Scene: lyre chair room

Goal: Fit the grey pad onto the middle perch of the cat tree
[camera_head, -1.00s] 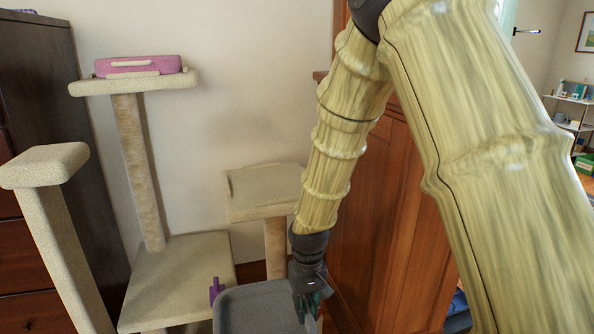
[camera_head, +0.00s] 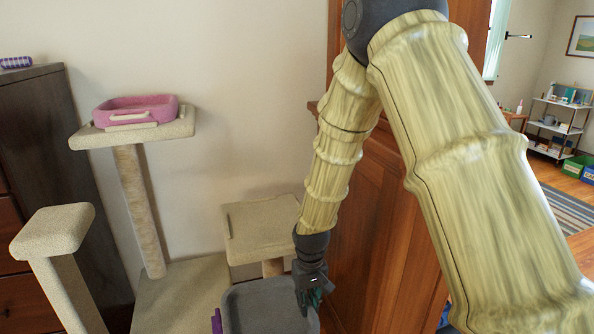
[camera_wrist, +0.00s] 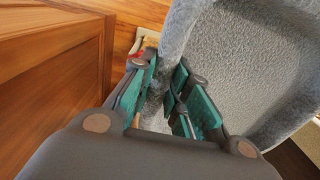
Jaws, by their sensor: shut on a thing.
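The grey pad (camera_head: 268,308) is a shallow tray shape with a raised rim, low in the head view. My gripper (camera_head: 312,298) is shut on the pad's right rim, and in the wrist view the green-lined fingers (camera_wrist: 168,100) pinch the rim, with the pad's speckled grey floor (camera_wrist: 245,65) to the right. The beige cat tree has a tall perch (camera_head: 163,130) at back left, a small perch (camera_head: 52,230) at front left and a bare square perch (camera_head: 262,222) behind the pad. The pad appears in front of this bare perch, apart from it.
A pink bed (camera_head: 135,108) sits on the tall perch. A purple piece (camera_head: 216,320) shows at the pad's left edge. A wooden cabinet (camera_head: 375,215) stands close to the right of my gripper; a dark dresser (camera_head: 40,140) stands at left. The lower platform (camera_head: 175,295) is partly hidden.

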